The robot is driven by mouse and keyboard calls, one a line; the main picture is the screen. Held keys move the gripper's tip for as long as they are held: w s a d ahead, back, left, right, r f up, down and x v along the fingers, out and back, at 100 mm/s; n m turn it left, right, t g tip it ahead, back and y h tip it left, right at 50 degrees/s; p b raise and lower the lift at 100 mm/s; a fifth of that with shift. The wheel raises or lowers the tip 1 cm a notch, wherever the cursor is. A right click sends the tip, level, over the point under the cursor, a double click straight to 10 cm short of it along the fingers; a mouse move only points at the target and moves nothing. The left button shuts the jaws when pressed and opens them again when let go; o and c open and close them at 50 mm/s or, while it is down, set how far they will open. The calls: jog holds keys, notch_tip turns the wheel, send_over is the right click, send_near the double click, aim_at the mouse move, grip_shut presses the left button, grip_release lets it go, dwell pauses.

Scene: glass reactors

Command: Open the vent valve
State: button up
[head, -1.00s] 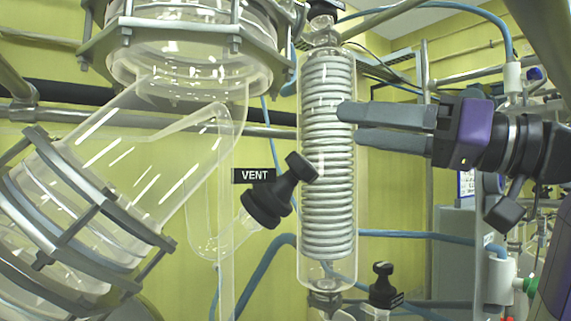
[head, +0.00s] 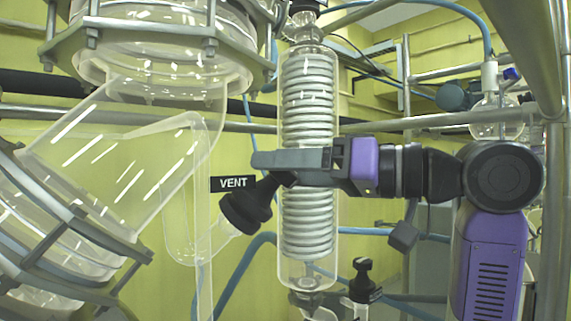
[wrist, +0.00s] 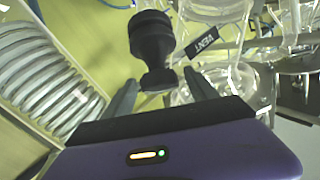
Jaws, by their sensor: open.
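The vent valve (head: 245,207) is a black knob with a ribbed collar on a slanted clear glass side arm. A black label reading VENT (head: 233,184) sits just left of it. My gripper (head: 268,163) reaches in from the right across the coil condenser, with its fingers at the knob's upper end. In the wrist view the vent valve (wrist: 152,45) stands ahead, its near end between my two open fingers (wrist: 160,92). I see no clear contact on either side. In the head view my fingers partly hide the knob's upper end.
A glass condenser with a metal coil (head: 308,100) stands upright close behind my gripper. A large flanged glass vessel (head: 150,60) is at upper left. Another black valve knob (head: 364,283) is at lower right. Metal rails and blue hoses run behind.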

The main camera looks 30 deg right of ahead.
jog(key=shift+c, duration=0.2)
jog(key=c, duration=1.4)
jog(key=shift+o, duration=0.2)
jog(key=shift+f+n+y+b, duration=0.1)
jog(key=shift+n+y+b, duration=0.2)
jog(key=shift+n+b, duration=0.1)
jog(key=n+g+y+b, duration=0.1)
jog(key=n+g+y, duration=0.1)
jog(key=n, duration=0.2)
jog(key=shift+w+y+b, duration=0.1)
jog(key=shift+y+b, duration=0.25)
jog(key=shift+y, duration=0.05)
jog(key=n+g+y+b, duration=0.1)
jog(key=n+g+y, duration=0.1)
jog(key=n+g, duration=0.2)
jog(key=shift+n, duration=0.7)
jog(key=n+g, duration=0.2)
jog(key=n+g+p, duration=0.1)
jog(key=n, duration=0.1)
jog(key=n+g+y, duration=0.1)
jog(key=n+g, duration=0.1)
jog(key=shift+r+n+g, duration=0.3)
jog(key=shift+n, duration=0.1)
jog(key=shift+f+n+g+p, duration=0.1)
jog(key=shift+n+g+p, duration=0.55)
jog(key=shift+n+g, duration=0.45)
jog(key=shift+f+n, duration=0.1)
jog(key=shift+n, duration=0.3)
